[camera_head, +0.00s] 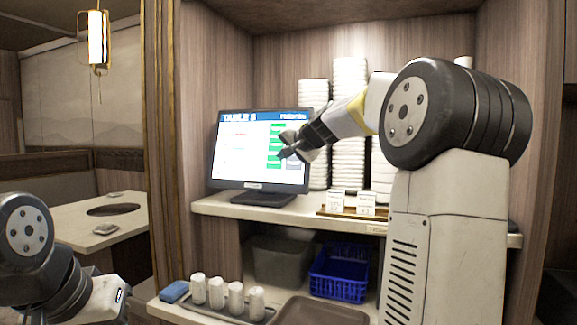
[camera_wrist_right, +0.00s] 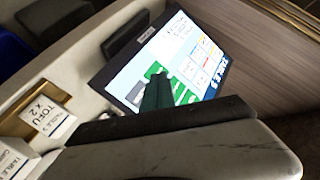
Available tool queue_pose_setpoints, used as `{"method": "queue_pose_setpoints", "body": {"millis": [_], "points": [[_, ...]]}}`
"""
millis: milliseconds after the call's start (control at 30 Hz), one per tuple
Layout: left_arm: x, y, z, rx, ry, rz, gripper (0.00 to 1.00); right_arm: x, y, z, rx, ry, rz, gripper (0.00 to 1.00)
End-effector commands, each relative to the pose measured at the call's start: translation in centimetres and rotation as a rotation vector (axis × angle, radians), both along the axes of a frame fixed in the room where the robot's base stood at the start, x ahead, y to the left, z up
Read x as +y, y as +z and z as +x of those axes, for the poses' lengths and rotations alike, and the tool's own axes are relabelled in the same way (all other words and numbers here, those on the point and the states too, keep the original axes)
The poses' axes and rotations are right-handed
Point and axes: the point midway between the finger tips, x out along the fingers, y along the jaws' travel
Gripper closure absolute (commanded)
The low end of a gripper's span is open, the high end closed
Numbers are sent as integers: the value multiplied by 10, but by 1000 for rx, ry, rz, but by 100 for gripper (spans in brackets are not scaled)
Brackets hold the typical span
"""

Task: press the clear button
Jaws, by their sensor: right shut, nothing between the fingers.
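The order screen (camera_head: 240,150) stands on the shelf, headed "TABLE 5", with a column of green buttons (camera_head: 274,142) on its right side. Their labels are too small to read, so I cannot tell which is the clear button. My right gripper (camera_head: 284,146) is shut and empty, its tip in front of the green column and covering part of it. Whether it touches the glass I cannot tell. The right wrist view shows the screen (camera_wrist_right: 203,50) tilted, with a dark finger over its green area. My left arm is at the lower left, its gripper out of view.
White stacked dishes (camera_head: 349,100) stand behind my right arm. Small label cards (camera_head: 337,200) sit on a wooden tray right of the screen. Below are a blue basket (camera_head: 338,286), a grey bin (camera_head: 280,262), rolled white towels (camera_head: 216,292) and a blue sponge (camera_head: 174,291).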

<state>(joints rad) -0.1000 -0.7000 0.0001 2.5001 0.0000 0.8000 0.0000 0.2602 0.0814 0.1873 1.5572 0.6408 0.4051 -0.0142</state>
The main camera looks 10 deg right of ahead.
Motion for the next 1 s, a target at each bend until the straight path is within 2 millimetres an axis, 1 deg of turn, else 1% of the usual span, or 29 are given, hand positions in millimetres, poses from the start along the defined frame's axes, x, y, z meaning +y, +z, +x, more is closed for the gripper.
{"method": "queue_pose_setpoints", "body": {"millis": [267,433,567,800,1000], "points": [[0,0,0,0,0,0,100,0,0,0,0,1,-1,100],[0,0,0,0,0,0,100,-4,-3,6,2,1,0,100],[0,0,0,0,0,0,100,-12,-8,19,3,1,-1,100],[0,0,0,0,0,0,100,-31,-18,46,2,1,0,100],[0,0,0,0,0,0,100,-42,-24,62,2,2,-2,100]]}}
